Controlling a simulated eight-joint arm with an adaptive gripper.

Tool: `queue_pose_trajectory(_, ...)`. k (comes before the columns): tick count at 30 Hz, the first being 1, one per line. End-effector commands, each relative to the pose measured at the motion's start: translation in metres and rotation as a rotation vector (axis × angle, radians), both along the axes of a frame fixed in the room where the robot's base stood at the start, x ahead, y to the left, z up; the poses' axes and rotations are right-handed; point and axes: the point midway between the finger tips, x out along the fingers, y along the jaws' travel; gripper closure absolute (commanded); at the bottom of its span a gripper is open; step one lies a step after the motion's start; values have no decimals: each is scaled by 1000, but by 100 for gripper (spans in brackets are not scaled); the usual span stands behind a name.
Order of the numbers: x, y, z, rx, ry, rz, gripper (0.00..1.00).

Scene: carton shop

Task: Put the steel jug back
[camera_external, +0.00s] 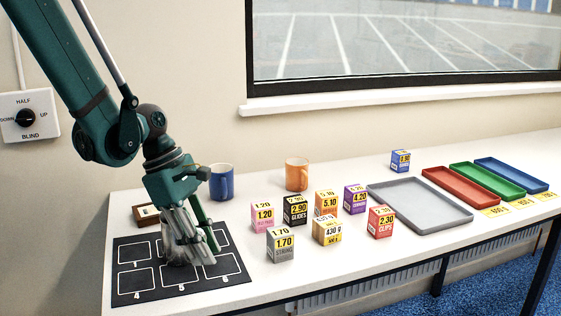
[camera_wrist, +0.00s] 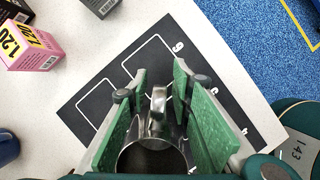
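The shiny steel jug (camera_wrist: 152,158) stands between my fingers in the wrist view, its mouth toward the bottom of the picture and its handle (camera_wrist: 158,104) toward the top. My gripper (camera_wrist: 160,100) has a green pad on each side of it. The pads lie very close to the jug's sides; whether they press on it I cannot tell. In the external view, my gripper (camera_external: 192,258) points down low over the black numbered mat (camera_external: 123,283), and its fingers mostly hide the jug. Whether the jug's base touches the mat is hidden.
A blue mug (camera_external: 221,183) and a small brown box (camera_external: 147,214) are behind the mat. An orange mug (camera_external: 297,174) and several price-marked cartons (camera_external: 281,245) stand to the right. Further right are grey (camera_external: 418,205), red (camera_external: 461,186), green and blue trays.

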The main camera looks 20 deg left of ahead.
Motion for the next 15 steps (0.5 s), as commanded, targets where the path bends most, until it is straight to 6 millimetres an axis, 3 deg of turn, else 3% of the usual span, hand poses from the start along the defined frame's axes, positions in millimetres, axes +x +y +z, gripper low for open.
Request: queue_pose_trajectory(15,0,0,4,0,0,0,77)
